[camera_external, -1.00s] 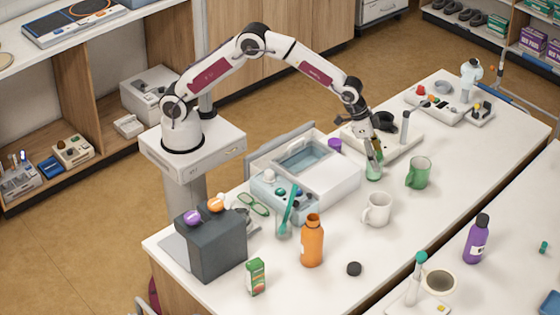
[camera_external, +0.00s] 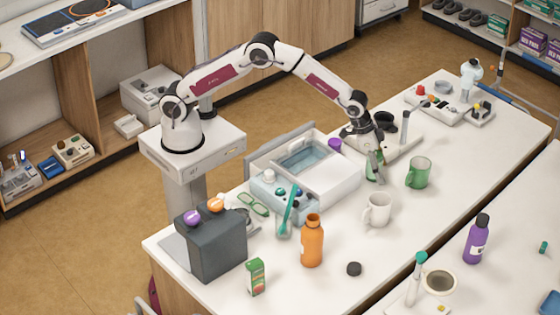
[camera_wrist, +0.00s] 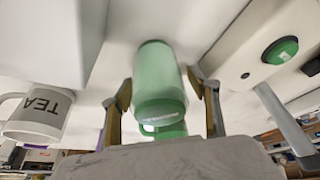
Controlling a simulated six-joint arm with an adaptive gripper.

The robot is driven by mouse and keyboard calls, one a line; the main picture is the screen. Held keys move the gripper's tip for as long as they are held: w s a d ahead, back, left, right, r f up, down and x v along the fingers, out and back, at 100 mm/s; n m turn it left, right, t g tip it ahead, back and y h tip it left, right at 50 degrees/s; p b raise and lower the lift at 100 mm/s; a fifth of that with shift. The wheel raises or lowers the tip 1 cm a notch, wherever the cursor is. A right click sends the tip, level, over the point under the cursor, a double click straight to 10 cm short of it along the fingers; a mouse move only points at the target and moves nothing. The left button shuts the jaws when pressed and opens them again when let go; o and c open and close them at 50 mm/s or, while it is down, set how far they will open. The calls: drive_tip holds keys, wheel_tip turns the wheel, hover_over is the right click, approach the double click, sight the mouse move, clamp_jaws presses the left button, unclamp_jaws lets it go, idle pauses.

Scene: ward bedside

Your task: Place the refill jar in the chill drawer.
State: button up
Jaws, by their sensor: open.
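The green refill jar (camera_wrist: 160,75) stands upright on the white bench between the fingers of my gripper (camera_wrist: 163,102) in the wrist view. The fingers are open, one on each side of it, and gaps show. In the external view my gripper (camera_external: 375,162) points down over the jar (camera_external: 373,176), which is mostly hidden by the fingers. The chiller (camera_external: 335,185) is a white box with a window on top, left of the gripper. A pale blue drawer (camera_external: 262,200) sticks out at its near left and holds small items.
A white mug (camera_external: 377,209) and a green mug (camera_external: 418,172) stand close to the jar. A white stand with a post (camera_external: 405,125) is behind the gripper. An orange bottle (camera_external: 312,240) and a black lid (camera_external: 354,269) are nearer the front.

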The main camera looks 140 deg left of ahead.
sight(382, 155)
idle(0.3)
drive_tip(key=c, duration=1.5)
drive_tip(key=shift+r, duration=0.15)
drive_tip(key=shift+c, duration=0.2)
drive_tip(key=shift+r, duration=4.95)
